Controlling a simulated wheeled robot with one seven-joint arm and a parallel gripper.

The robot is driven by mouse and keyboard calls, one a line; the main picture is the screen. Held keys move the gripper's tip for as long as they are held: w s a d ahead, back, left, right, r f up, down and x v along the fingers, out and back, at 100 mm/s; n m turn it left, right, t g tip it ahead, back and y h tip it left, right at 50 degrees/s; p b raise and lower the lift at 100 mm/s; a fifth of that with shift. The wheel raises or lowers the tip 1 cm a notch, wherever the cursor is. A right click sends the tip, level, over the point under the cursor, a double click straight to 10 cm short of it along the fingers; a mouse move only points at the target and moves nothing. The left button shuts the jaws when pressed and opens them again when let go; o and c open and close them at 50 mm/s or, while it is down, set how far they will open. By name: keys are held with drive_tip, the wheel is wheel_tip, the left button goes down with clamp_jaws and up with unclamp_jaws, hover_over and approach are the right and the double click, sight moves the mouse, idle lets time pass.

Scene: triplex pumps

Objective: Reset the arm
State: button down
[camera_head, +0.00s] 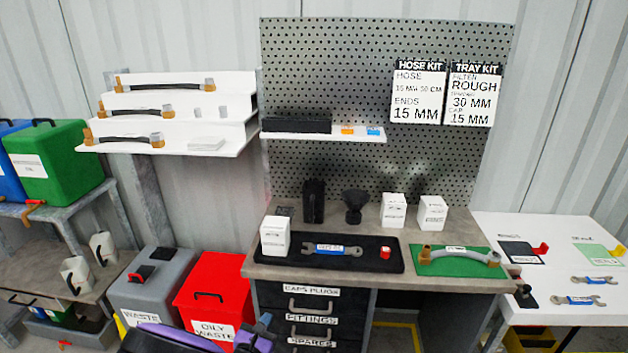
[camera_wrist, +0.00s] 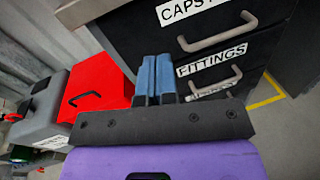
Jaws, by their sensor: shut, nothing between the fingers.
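My gripper (camera_wrist: 156,75) shows in the wrist view with its two blue fingers side by side, shut and empty. In the head view my gripper (camera_head: 262,325) is at the bottom edge, low in front of the drawers (camera_head: 312,318) and right of the red oily waste bin (camera_head: 215,292). My purple arm runs along the bottom of the head view and is mostly cut off. In the wrist view the fingers point toward the drawer front with the Fittings label (camera_wrist: 213,58).
A grey waste bin (camera_head: 150,290) stands left of the red bin. A white table (camera_head: 560,265) stands right.

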drive_tip(key=w+d+r+m+g+h, duration=0.35)
drive_tip(key=d+r+m, duration=0.3)
drive_tip(key=r, duration=0.35)
drive_tip(key=w+d+r+m+g+h, duration=0.25)
drive_tip(key=d+r+m+g, duration=0.35)
drive_tip(key=r, duration=0.4)
drive_tip(key=s+d+r+m+g+y, duration=0.1)
drive_tip(key=d+r+m+g, duration=0.15)
drive_tip(key=d+r, duration=0.55)
drive_tip(key=s+d+r+m+g+y, duration=0.2)
drive_tip(key=d+r+m, duration=0.2)
drive_tip(key=d+r, duration=0.35)
drive_tip(key=s+d+r+m+y, duration=0.5)
drive_tip(key=s+d+r+m, duration=0.2)
drive_tip(key=s+d+r, duration=0.55)
drive_tip(key=s+d+r+m+t+y, duration=0.1)
drive_tip(key=s+r+m, duration=0.1)
drive_tip(key=s, duration=0.5)
drive_tip(key=s+d+r+m+t+y, duration=0.1)
drive_tip(key=s+d+r+m, duration=0.1)
drive_tip(key=s, duration=0.5)
drive_tip(key=shift+s+d+r+m+y, duration=0.3)
drive_tip(key=shift+r+m+y, duration=0.1)
drive_tip(key=shift+m, duration=0.2)
